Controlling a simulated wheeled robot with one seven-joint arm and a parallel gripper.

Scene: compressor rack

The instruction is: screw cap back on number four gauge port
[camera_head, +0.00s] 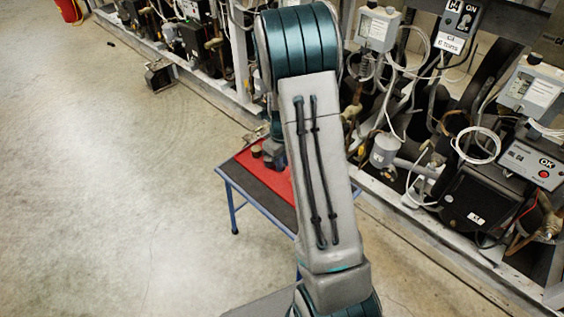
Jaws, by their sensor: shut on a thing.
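My arm fills the middle of the head view, and its upper links hide most of what lies behind them. A dark teal part of my wrist shows just left of the arm, over the red mat (283,182). My gripper's fingers and anything in them are hidden. A small dark round piece (256,151) is by the wrist at the mat's left side; I cannot tell whether it is a cap. A switch box labelled C4 (459,22) is on the rack at upper right. I cannot make out the number four gauge port or its cap.
The red mat lies on a small blue-legged table (232,187) beside the rack. The compressor rack (420,222) runs along the right with pipes, loose cables and a black box (480,199). A dark device (159,75) sits on the floor.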

